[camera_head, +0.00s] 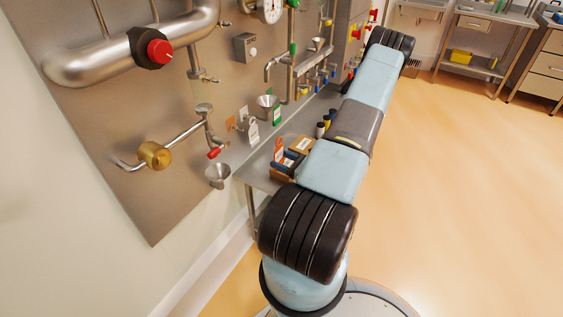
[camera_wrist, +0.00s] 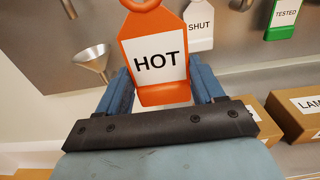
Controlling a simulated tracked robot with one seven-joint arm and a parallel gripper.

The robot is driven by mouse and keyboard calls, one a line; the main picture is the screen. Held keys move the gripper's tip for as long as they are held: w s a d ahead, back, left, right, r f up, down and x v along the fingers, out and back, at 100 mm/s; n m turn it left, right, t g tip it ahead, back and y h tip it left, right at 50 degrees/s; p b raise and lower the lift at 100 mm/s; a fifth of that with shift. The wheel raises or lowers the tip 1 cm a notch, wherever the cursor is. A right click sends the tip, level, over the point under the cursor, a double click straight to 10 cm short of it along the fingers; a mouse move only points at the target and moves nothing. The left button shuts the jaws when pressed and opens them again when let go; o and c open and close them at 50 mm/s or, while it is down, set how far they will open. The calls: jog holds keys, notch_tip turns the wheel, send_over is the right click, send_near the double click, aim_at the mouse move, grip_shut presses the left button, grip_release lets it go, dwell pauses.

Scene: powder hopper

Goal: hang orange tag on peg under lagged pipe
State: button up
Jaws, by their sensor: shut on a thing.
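The orange tag (camera_wrist: 160,60) reads HOT on a white label and has a loop at its top. It stands upright between the blue fingers of my gripper (camera_wrist: 162,88), which is shut on its lower part. In the head view the tag (camera_head: 278,148) and my gripper (camera_head: 288,161) are in front of the steel panel, above the shelf. A thick silvery pipe (camera_head: 112,60), which looks like the lagged one, runs at the upper left, far from my gripper. I cannot make out a peg under it.
A white SHUT tag (camera_wrist: 199,25) and a green TESTED tag (camera_wrist: 285,20) hang on the panel. A metal funnel (camera_wrist: 92,62) is left of my gripper. Cardboard boxes (camera_wrist: 296,112) stand at the right. A brass valve (camera_head: 154,155) and a red-handled tap (camera_head: 214,152) stick out from the panel.

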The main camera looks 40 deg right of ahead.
jog(key=shift+r, duration=0.25)
jog(key=shift+s, duration=0.1)
jog(key=v, duration=0.7)
dwell(1.0)
dwell(0.9)
